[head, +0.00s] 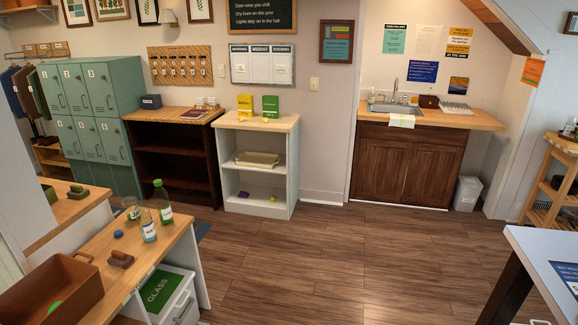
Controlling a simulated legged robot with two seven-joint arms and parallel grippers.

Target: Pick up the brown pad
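A small brown block-like object (120,259), which looks like the brown pad, lies on the wooden-topped counter (150,256) at the lower left. It sits just right of a brown open box (52,291). A green and brown block (78,191) lies on the surface farther back at the left; I cannot tell exactly what it is. Neither of my grippers shows in the head view.
Bottles (149,226), a glass (131,208) and a blue cap (118,234) stand near the pad. A white bin labelled GLASS (172,290) is below the counter. A white table (540,250) is at right. The wooden floor (300,255) between is clear.

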